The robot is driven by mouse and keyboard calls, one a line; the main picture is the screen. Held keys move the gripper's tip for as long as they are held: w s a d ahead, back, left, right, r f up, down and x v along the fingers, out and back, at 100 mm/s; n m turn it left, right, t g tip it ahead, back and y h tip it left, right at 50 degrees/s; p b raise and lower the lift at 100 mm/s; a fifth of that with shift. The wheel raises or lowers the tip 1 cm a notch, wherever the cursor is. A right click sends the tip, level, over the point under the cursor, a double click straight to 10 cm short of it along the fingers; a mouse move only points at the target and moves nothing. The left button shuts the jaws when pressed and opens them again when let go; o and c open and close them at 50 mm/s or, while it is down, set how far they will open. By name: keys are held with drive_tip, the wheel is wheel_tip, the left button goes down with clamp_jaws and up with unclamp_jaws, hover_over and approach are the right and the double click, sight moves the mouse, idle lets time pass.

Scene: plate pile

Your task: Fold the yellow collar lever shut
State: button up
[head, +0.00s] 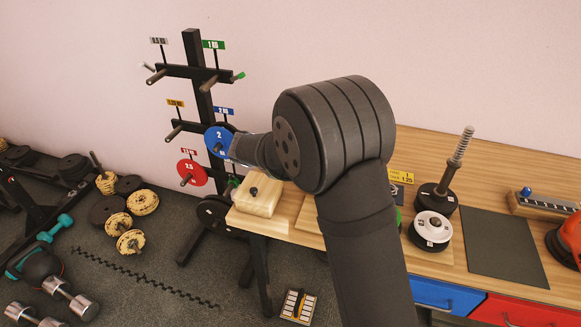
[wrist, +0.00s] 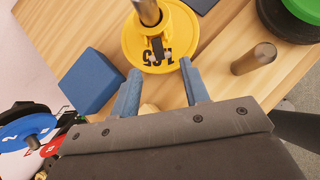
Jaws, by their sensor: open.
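In the wrist view a yellow disc (wrist: 182,30) marked with dark digits sits around an upright steel post (wrist: 148,11). A small dark and grey fitting (wrist: 157,47) shows at the post's foot on the disc; I cannot make out a separate yellow lever or its angle. My gripper (wrist: 159,68) is open and empty, its two blue-grey fingers apart at the disc's near edge. Whether they touch it I cannot tell. In the head view my arm hides the gripper and the yellow disc.
The wrist view shows a blue block (wrist: 92,80) left of the fingers, a short steel peg (wrist: 254,58) right and a green plate (wrist: 303,8) at top right. In the head view a plate rack (head: 200,100) stands behind; a dark mat (head: 490,245) lies at right.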

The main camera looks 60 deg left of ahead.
drive_tip(key=shift+x, duration=1.7)
drive_tip(key=shift+c, duration=0.4)
drive_tip(key=c, duration=0.4)
